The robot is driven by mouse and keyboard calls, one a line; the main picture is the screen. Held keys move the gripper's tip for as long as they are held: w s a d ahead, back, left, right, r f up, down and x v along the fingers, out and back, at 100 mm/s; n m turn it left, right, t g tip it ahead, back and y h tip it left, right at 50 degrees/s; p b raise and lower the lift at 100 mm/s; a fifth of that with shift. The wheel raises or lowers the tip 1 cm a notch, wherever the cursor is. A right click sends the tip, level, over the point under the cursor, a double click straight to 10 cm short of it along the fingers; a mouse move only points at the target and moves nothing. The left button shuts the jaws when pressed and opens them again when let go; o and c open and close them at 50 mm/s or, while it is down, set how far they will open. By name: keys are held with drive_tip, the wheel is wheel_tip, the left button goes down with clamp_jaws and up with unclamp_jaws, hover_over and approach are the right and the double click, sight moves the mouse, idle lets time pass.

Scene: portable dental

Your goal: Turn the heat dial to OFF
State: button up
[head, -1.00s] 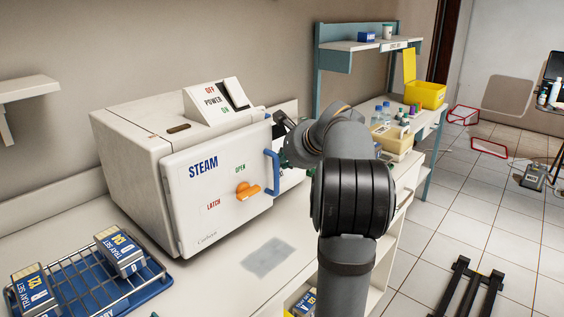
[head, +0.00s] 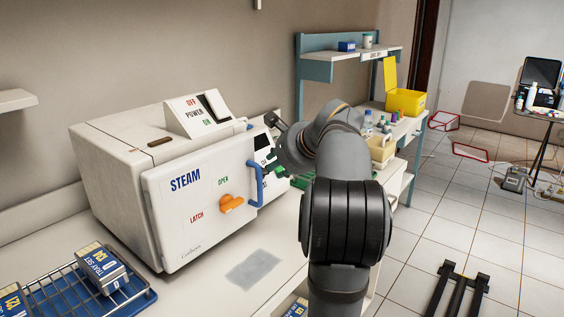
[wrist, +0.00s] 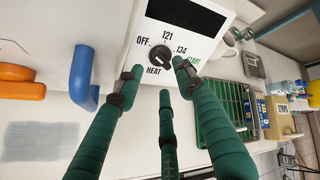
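The heat dial (wrist: 160,56) is a round black knob on the white control panel (wrist: 215,20) of the steam sterilizer. In the wrist view OFF is printed at its left, 121 above, 134 at its right and HEAT below. Contact with the dial cannot be made out. In the head view my gripper (head: 277,155) is at the panel and mostly hides the dial.
The sterilizer door (head: 200,205) is closed, with an orange latch (head: 232,204) and a blue handle (head: 255,184) left of the panel. A green rack (wrist: 222,112) lies right of my fingers. A wire tray rack (head: 50,295) stands at lower left.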

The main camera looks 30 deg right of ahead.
drive_tip(key=v, duration=0.6)
drive_tip(key=shift+s+r, duration=0.15)
drive_tip(key=shift+s, duration=0.2)
drive_tip(key=shift+w, duration=0.1)
drive_tip(key=x, duration=1.1)
drive_tip(key=shift+w+f, duration=0.2)
drive_tip(key=shift+w, duration=0.2)
drive_tip(key=shift+s, duration=0.1)
